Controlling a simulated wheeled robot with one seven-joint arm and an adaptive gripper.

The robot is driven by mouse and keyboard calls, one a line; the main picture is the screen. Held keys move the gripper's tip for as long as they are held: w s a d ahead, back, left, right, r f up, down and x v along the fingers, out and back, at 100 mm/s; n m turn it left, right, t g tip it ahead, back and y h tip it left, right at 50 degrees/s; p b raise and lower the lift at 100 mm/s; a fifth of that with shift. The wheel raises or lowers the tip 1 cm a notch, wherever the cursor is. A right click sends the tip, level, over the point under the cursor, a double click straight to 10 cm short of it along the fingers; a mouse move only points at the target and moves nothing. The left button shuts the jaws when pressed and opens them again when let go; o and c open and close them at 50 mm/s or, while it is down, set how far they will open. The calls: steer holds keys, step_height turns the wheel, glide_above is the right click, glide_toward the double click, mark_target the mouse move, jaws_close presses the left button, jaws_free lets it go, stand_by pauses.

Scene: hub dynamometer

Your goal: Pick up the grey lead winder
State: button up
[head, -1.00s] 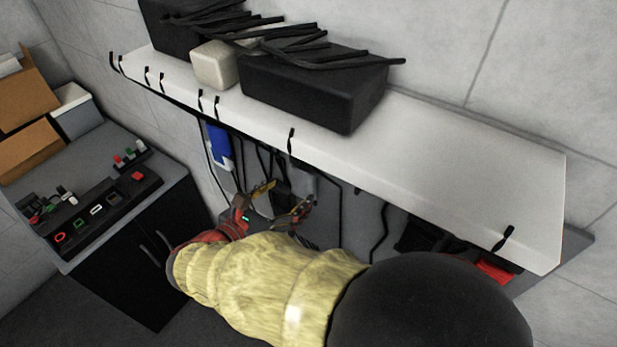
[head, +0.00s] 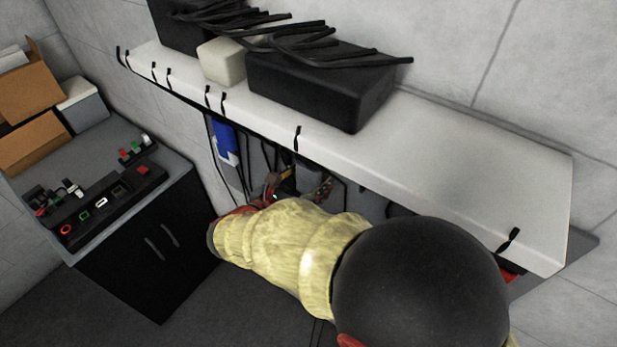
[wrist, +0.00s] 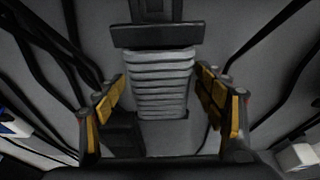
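The grey lead winder (wrist: 158,84) appears to be the ribbed grey block in the middle of the wrist view, below a dark bar. It also seems to show as a small grey shape under the shelf in the head view (head: 309,177), partly hidden. My gripper (wrist: 165,100) is open, with one yellow-padded finger on each side of the ribbed block and a visible gap to each. It looks empty. In the head view my gripper (head: 298,187) is under the shelf, partly covered by my arm.
A white shelf (head: 450,165) overhangs my gripper, with black boxes (head: 320,90) and a pale block (head: 221,61) on top. Black cables hang beneath it beside a blue-and-white item (head: 225,143). A dark cabinet (head: 150,250) with a control panel stands at left.

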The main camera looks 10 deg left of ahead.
steer(key=c, duration=1.3)
steer(key=shift+r, duration=0.1)
steer(key=shift+r, duration=0.6)
steer(key=s+a, duration=0.3)
steer(key=s, duration=0.5)
steer(key=s+a+b, duration=0.1)
steer(key=s+a, duration=0.3)
steer(key=s, duration=0.4)
steer(key=shift+s, duration=0.35)
